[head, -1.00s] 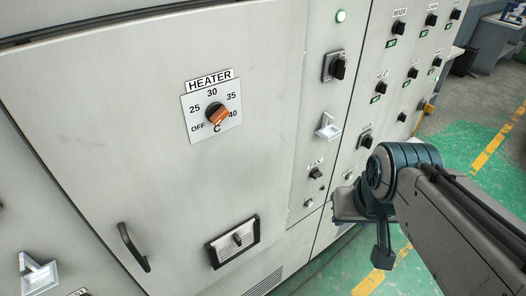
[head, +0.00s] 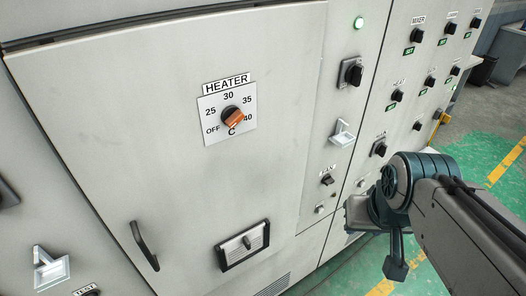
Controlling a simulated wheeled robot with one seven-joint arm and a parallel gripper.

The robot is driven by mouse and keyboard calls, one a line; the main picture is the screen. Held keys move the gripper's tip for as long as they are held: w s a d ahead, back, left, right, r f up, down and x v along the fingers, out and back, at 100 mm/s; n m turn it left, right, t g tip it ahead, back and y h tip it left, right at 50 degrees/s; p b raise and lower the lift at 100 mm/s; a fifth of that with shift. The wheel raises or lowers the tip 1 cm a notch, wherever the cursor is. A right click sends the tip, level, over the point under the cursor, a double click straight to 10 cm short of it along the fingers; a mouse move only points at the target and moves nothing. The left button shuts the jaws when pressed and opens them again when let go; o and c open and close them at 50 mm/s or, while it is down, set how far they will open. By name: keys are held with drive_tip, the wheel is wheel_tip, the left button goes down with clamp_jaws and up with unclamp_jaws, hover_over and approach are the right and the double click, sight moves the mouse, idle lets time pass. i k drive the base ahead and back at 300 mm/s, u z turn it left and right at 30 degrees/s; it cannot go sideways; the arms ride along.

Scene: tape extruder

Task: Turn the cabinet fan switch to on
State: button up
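The grey cabinet (head: 170,180) fills the left and middle of the head view. A small black rotary switch (head: 327,180) sits on its narrow panel, under a label that may read FAN but is too blurred to be sure. Another black switch (head: 379,149) with a small blurred label is further right. My gripper (head: 395,268) seems to be the dark end hanging below my arm at the lower right, apart from the switches. Its fingers cannot be made out, and nothing is visibly held.
A white bracket (head: 342,134) juts from the narrow panel. Open green floor (head: 490,155) lies at right.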

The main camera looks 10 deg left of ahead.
sight(327, 180)
drive_tip(key=z, duration=2.05)
drive_tip(key=i, duration=1.35)
drive_tip(key=u, duration=3.35)
